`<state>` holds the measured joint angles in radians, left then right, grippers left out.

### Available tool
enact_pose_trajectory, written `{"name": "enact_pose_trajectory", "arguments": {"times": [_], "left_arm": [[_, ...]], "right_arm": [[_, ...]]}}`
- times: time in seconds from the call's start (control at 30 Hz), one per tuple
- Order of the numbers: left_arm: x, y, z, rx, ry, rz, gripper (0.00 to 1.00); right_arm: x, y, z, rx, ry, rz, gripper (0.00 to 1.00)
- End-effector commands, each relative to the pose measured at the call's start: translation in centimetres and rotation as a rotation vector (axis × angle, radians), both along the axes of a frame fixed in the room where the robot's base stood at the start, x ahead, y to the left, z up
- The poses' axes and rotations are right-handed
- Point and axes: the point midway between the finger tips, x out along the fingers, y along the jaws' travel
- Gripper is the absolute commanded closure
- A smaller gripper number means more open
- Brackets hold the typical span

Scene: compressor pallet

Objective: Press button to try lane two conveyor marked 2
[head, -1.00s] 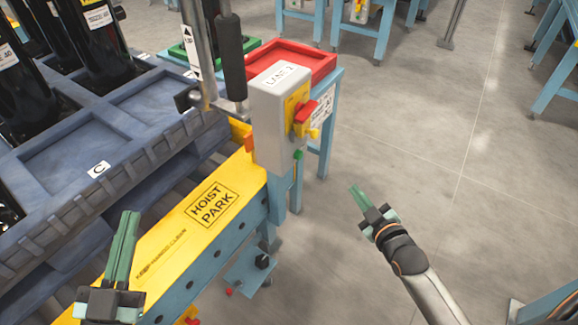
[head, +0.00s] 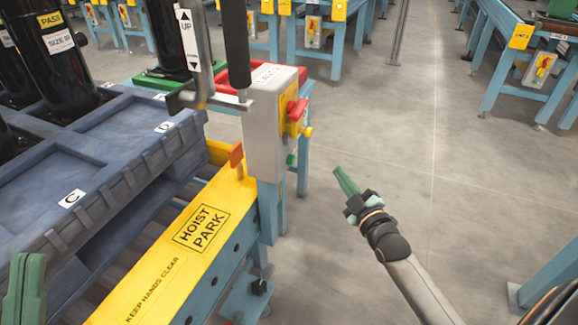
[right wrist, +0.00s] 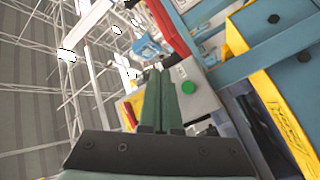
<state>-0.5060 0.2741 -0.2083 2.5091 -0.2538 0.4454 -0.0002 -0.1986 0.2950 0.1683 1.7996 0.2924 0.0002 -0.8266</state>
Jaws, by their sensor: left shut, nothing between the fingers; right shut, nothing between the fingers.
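A grey control box (head: 264,135) stands at the end of the yellow HOIST PARK beam, its top label reading LANE and a character too unclear to read now. Its right-hand face carries a red and yellow switch (head: 297,116) and, lower down, a small green button (head: 291,159). The green button (right wrist: 188,87) also shows in the right wrist view, just right of the fingers. My right gripper (head: 340,172) is shut and empty, right of the box and apart from it. My left gripper (head: 30,258) is shut and empty at the lower left, partly out of frame.
The yellow beam (head: 150,280) and a blue-grey pallet (head: 100,170) holding black cylinders fill the left. A hoist handle (head: 237,45) hangs right above the box. Open floor (head: 400,150) lies right of the box. Other blue conveyors with similar boxes stand farther back.

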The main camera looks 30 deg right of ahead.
Motion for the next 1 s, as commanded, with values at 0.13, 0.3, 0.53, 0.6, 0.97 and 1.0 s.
{"name": "enact_pose_trajectory", "arguments": {"times": [0.13,0.3,0.53,0.6,0.97,1.0], "left_arm": [[-0.1,0.0,0.1,0.001,-0.003,-0.001,1.00],[0.0,0.0,0.1,0.000,-0.002,-0.001,1.00],[0.0,0.0,-0.6,-0.003,0.002,-0.005,1.00],[0.0,-0.1,-1.0,-0.005,0.005,-0.007,1.00],[0.1,-0.1,-2.3,-0.017,0.022,-0.024,1.00],[0.1,-0.2,-2.2,-0.017,0.021,-0.025,1.00]], "right_arm": [[0.0,-0.1,0.1,-0.001,-0.002,-0.001,1.00],[0.0,0.0,0.1,-0.001,-0.002,-0.001,1.00],[1.0,0.8,-0.1,0.003,-0.005,-0.001,1.00],[1.6,1.3,-0.1,0.003,-0.005,0.000,1.00],[5.4,4.5,0.1,0.003,-0.002,0.000,1.00],[5.7,4.8,0.1,0.002,-0.002,0.000,1.00]]}}
